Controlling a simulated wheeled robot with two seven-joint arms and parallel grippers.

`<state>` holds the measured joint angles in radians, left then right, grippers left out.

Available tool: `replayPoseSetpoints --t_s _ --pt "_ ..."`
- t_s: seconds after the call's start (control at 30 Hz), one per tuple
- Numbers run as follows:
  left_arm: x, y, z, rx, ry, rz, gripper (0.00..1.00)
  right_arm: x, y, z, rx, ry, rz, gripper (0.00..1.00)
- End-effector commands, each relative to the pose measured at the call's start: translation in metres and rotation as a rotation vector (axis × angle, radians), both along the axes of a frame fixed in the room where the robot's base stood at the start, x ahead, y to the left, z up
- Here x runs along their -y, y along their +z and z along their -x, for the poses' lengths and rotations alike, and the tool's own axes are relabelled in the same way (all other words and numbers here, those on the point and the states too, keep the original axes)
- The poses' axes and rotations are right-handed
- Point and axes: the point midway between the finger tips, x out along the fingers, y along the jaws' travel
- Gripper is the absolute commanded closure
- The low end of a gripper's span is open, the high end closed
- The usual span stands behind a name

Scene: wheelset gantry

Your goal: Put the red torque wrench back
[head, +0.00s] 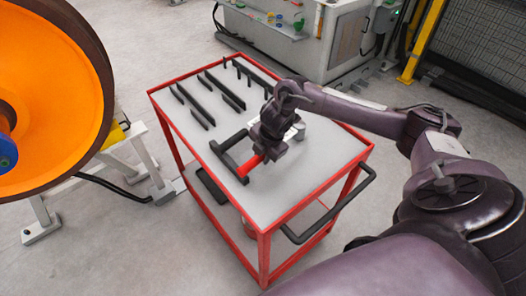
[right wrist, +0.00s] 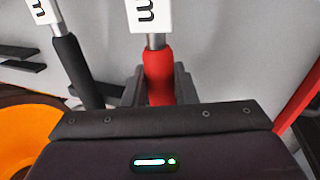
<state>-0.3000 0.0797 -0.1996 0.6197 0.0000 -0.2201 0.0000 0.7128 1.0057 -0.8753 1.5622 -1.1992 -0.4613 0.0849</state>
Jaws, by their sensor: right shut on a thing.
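The red torque wrench (right wrist: 158,76) has a red grip, a metal shaft and a white label. My right gripper (right wrist: 158,88) is shut around its red grip, with one dark finger on each side. In the head view the red grip (head: 250,164) sticks out below my right gripper (head: 266,152), over the near half of the cart top. Most of the wrench is hidden by the gripper there. I cannot tell whether it touches the surface. A black-handled wrench (right wrist: 75,68) with a white label lies beside it on the left. My left gripper is not in view.
The cart (head: 310,190) has a grey top, a red rim and a black push handle (head: 330,210). Several dark holder bars (head: 222,90) stand on its far half. The near right of the top is clear. A large orange wheel (head: 45,90) stands at left.

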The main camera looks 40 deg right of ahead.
Motion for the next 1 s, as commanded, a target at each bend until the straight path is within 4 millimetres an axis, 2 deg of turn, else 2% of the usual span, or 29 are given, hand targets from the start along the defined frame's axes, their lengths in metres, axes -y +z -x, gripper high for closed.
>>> replayPoseSetpoints --t_s 0.47,0.5,0.67,1.0 --pt "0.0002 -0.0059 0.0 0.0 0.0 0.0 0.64 0.0001 -0.0092 -0.0009 0.002 -0.001 0.0 1.0" --pt "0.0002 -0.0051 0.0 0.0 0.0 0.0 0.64 0.0002 -0.0083 -0.0009 0.003 -0.001 0.0 0.7" --pt "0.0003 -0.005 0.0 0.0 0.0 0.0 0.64 0.0001 -0.0085 -0.0006 0.002 -0.001 0.0 0.49" --pt "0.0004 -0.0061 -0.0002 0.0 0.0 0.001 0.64 0.0002 -0.0048 0.0012 0.0 0.001 0.0 0.49"
